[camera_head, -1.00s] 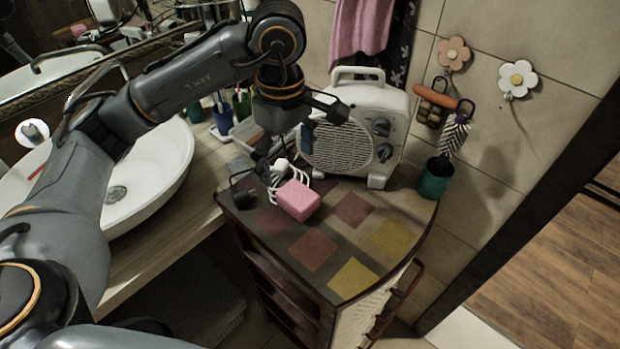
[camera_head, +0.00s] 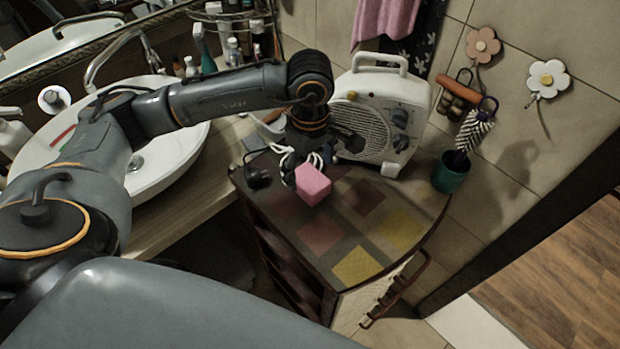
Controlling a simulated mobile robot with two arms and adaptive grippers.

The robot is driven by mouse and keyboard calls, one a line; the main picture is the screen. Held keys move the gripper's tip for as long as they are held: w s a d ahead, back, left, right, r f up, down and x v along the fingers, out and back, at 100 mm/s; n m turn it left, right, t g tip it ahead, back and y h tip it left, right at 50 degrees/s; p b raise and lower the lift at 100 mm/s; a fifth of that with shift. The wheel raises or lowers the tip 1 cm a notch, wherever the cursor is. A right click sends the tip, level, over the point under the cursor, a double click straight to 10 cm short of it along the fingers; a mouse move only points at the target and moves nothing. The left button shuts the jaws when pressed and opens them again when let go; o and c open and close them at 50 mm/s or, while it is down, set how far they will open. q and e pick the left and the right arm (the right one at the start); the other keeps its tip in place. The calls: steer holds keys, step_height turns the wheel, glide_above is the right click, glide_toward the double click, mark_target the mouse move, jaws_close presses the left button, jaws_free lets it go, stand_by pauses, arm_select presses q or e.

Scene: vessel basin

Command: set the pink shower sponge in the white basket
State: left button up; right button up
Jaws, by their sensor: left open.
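The pink shower sponge (camera_head: 313,185) is a small pink block on the patchwork top of the corner cabinet, in front of the heater. My left gripper (camera_head: 306,158) is open and points down just behind and above the sponge. I cannot make out a white basket for certain. A pale woven surface (camera_head: 362,308) with a brown handle shows at the cabinet's lower right side. My right gripper is out of view.
A white fan heater (camera_head: 381,112) stands close behind the gripper, its white cable and dark plug (camera_head: 258,178) beside the sponge. A white basin (camera_head: 165,165) lies left. The cabinet top's front (camera_head: 400,230) is clear.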

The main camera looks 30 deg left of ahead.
mark_target(310, 178)
arm_select(q)
steer(key=shift+f+p, duration=0.5)
steer(key=shift+f, duration=1.3)
steer(key=c, duration=0.9)
